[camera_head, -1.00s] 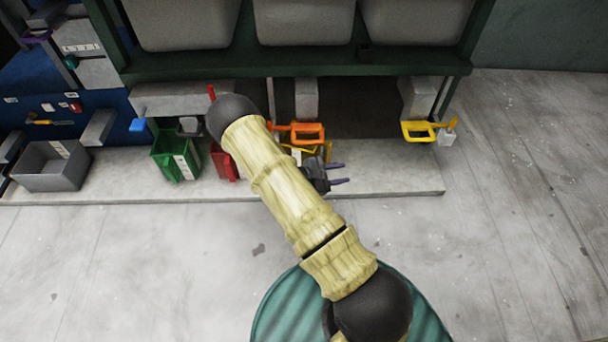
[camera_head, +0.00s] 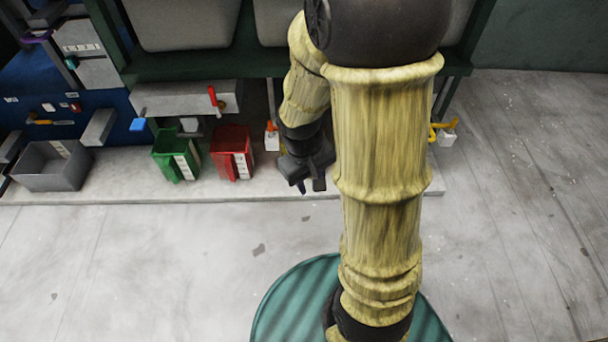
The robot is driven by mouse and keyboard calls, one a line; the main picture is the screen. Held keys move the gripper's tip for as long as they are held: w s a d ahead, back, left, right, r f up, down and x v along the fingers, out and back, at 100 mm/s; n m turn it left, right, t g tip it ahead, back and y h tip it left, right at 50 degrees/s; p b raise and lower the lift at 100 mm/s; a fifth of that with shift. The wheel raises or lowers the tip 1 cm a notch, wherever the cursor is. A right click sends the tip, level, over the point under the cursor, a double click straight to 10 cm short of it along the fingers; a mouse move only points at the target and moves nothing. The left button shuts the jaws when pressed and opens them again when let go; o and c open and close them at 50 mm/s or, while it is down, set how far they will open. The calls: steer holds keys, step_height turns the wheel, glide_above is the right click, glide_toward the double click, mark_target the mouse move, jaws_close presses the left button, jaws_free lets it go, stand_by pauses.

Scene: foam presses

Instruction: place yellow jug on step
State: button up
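My gripper (camera_head: 309,186) points down over the front part of the low grey step (camera_head: 100,190), to the right of the red jug. Its two dark fingers look apart, with nothing seen between them. The yellow jug is not clearly in view; my arm covers the middle right of the step, where a yellow shape showed before. A bit of yellow handle (camera_head: 434,132) shows to the right of my arm, by a tap.
A green jug (camera_head: 167,158) and a red jug (camera_head: 232,150) stand on the step at left. A grey bin (camera_head: 48,172) is further left. Large grey tanks (camera_head: 185,22) sit on a green frame above. The floor in front is clear.

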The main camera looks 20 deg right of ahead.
steer(key=r+t, duration=0.1)
steer(key=s+a+r+m+y, duration=0.1)
steer(key=r, duration=0.1)
steer(key=a+r+m+t, duration=0.1)
steer(key=shift+s+a+r+t, duration=0.1)
steer(key=shift+s+r+t, duration=0.15)
steer(key=shift+s+t, duration=0.05)
